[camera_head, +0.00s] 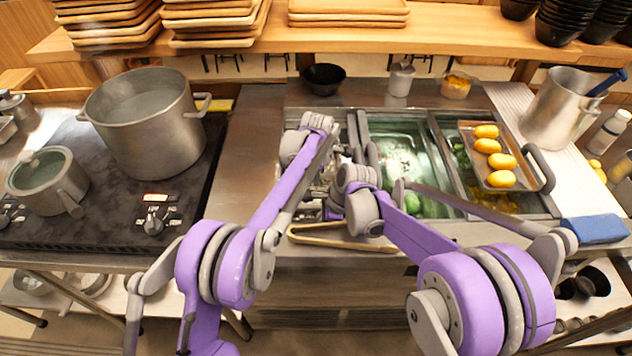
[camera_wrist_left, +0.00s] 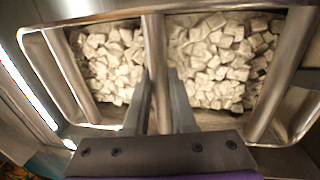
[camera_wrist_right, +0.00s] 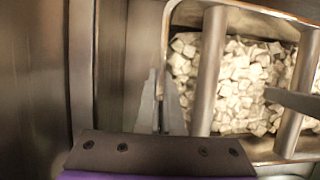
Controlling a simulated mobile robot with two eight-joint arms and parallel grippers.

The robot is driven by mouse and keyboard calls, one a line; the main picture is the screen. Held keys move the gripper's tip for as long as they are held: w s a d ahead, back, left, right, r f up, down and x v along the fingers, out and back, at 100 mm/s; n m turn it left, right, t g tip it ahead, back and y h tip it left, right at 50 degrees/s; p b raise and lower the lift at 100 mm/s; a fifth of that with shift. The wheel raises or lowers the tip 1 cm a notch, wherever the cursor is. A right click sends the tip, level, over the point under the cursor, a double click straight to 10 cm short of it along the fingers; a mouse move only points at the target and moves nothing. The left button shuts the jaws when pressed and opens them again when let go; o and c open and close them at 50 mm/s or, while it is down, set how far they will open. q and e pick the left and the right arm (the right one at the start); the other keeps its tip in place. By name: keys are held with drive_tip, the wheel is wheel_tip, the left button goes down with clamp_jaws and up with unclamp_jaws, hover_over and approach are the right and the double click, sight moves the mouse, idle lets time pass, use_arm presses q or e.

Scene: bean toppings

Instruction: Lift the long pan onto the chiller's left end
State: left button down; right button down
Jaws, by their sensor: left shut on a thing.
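The long pan (camera_wrist_left: 112,126) is a metal pan full of white cubes, seen from above in the left wrist view, with metal bars across it. It also shows in the right wrist view (camera_wrist_right: 176,22). In the head view the arms mostly hide it at the left end of the chiller (camera_head: 398,113). My left gripper (camera_wrist_left: 158,88) is shut on the middle bar, with one finger on each side. My right gripper (camera_wrist_right: 160,88) is at the pan's edge, its fingers close together around the thin rim; whether they press on it is unclear.
A green-lined well (camera_head: 405,150) lies right of the arms. A tray (camera_head: 475,160) of yellow oval pieces rests over the chiller's right side. Tongs (camera_head: 340,243) lie at the front edge. A big pot (camera_head: 145,125) stands on the stove at left. A black bowl (camera_head: 323,78) sits behind.

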sight(313, 207)
use_arm(q)
drive_tip(key=shift+r, duration=0.1)
use_arm(e)
drive_tip(key=shift+r, duration=0.1)
idle(0.4)
